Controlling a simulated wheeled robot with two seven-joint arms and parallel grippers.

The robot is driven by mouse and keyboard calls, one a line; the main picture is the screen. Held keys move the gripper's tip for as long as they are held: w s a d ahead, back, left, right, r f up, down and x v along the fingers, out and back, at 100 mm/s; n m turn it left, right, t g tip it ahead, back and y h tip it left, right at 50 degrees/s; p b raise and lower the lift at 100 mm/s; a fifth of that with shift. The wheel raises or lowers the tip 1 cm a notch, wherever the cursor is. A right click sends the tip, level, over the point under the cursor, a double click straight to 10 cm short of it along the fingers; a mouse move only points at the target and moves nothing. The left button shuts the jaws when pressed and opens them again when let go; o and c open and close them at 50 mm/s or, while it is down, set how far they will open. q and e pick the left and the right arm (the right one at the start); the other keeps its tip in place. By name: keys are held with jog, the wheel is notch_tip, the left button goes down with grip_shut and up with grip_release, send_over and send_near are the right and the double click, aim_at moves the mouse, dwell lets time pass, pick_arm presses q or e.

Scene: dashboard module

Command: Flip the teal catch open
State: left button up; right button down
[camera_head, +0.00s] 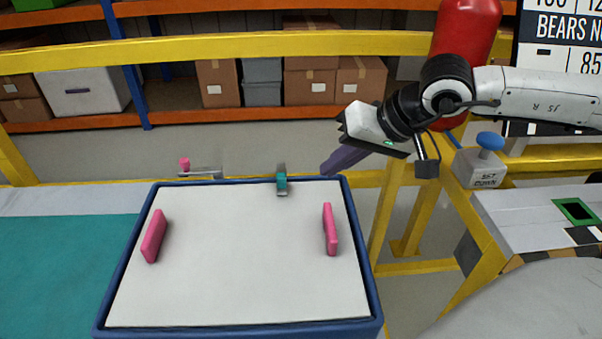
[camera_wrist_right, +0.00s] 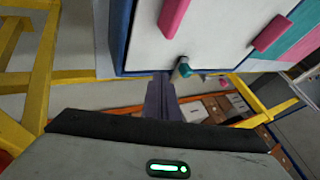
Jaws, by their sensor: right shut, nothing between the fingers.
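The teal catch (camera_head: 281,181) sits at the middle of the far edge of a white panel (camera_head: 240,270) with a blue frame. It also shows in the right wrist view (camera_wrist_right: 181,70), just beyond my fingertips. My right gripper (camera_head: 328,168) is shut and empty, near the panel's far right corner, to the right of the catch and apart from it in the head view. Its purple fingers also show in the right wrist view (camera_wrist_right: 162,82). Whether the fingers touch the catch is hard to tell there. My left gripper is not in view.
Two pink handles (camera_head: 154,236) (camera_head: 330,229) stand on the panel. A pink knob (camera_head: 185,163) on a grey bracket is behind the far left edge. A yellow rail (camera_head: 220,50) crosses behind. A blue button on a grey box (camera_head: 490,142) stands at right.

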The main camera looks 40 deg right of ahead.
aim_at(281, 173)
jog(key=x, duration=0.3)
jog(key=shift+w+a+f, duration=0.2)
jog(key=shift+w+f, duration=0.05)
jog(key=shift+w, duration=0.05)
jog(key=shift+w+a+f+p, duration=0.1)
jog(key=shift+w+a+p, duration=0.4)
jog(key=shift+a, duration=0.3)
jog(key=shift+w+a+p, duration=0.35)
jog(key=shift+w+a, duration=0.2)
jog(key=shift+a, duration=0.25)
jog(key=shift+f, duration=0.1)
